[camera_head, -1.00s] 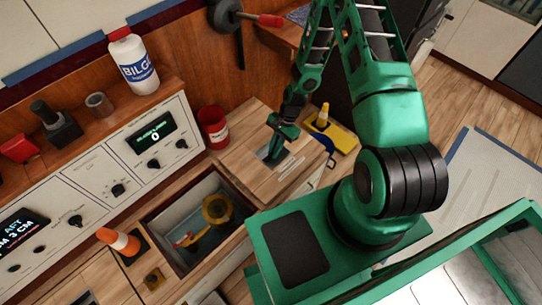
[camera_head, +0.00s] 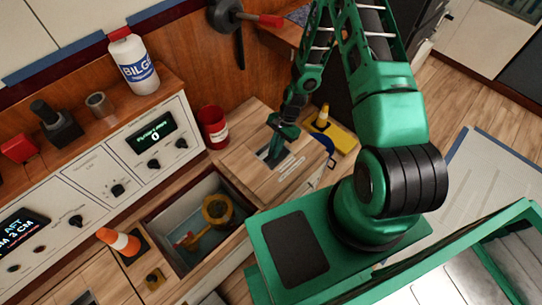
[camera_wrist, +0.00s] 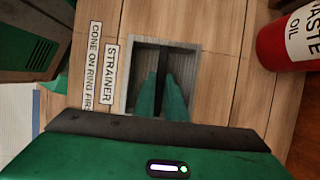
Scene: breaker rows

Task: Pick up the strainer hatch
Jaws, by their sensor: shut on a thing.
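The strainer hatch (camera_head: 245,165) is a wood-plank panel beside the open bay in the head view. In the wrist view its planks (camera_wrist: 215,75) fill the middle, with a "STRAINER" label (camera_wrist: 109,70) beside a square metal recess with a dark bar. My gripper (camera_head: 271,157) points down into this recess. In the wrist view the green fingers (camera_wrist: 163,98) are close together at the bar, shut on the hatch's handle. The exact contact is partly hidden. The hatch looks flat, and I cannot tell whether it is raised at all.
An open bay (camera_head: 150,222) holds a yellow strainer (camera_head: 217,209) and red-handled part. A red waste oil container (camera_head: 213,127) stands behind the hatch. A yellow tray with a cone (camera_head: 341,138) is to the right.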

